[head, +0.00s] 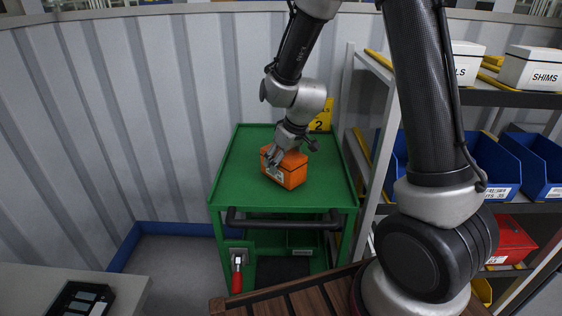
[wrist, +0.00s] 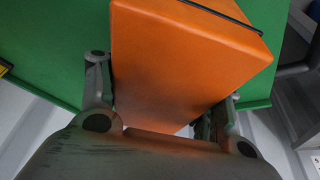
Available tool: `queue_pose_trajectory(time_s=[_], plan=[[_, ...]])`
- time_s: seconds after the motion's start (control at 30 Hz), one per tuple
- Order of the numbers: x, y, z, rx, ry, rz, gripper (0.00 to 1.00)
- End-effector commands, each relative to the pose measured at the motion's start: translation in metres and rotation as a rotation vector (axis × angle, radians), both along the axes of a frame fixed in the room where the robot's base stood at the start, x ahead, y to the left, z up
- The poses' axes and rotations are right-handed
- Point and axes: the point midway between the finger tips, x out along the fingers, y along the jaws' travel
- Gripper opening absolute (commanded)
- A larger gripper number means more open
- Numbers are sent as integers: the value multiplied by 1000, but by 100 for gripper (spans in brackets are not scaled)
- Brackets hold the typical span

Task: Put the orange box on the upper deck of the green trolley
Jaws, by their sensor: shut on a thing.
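The orange box (head: 291,174) is at the upper deck of the green trolley (head: 240,178), near the middle of the deck. From these views I cannot tell whether its underside touches the deck. My gripper (head: 274,158) is at the box from above and behind, its fingers shut on it. In the wrist view the orange box (wrist: 185,60) sits between the two fingers of my gripper (wrist: 165,100), with the green deck (wrist: 55,45) beyond it. A dark line runs along the box near one edge. My gripper hides part of the box top.
Shelving with white boxes (head: 531,68), blue bins (head: 540,160) and a red case (head: 510,240) stands at the right. A dark handle bar (head: 285,222) crosses the trolley's front. A corrugated wall (head: 110,120) is behind. The deck around the box is clear.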

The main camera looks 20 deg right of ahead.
Motion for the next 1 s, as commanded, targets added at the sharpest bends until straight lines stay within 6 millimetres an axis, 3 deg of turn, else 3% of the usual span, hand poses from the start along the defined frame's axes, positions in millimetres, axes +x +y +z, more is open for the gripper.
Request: queue_pose_trajectory(time_s=[0.4,0.43,0.53,0.87,1.0], plan=[[1,0,-9,0,-2,0,1],[0,0,-9,0,-1,0,68],[0,0,-9,0,-1,0,86],[0,0,-8,0,-1,0,86],[-2,-1,2,1,-3,1,86]])
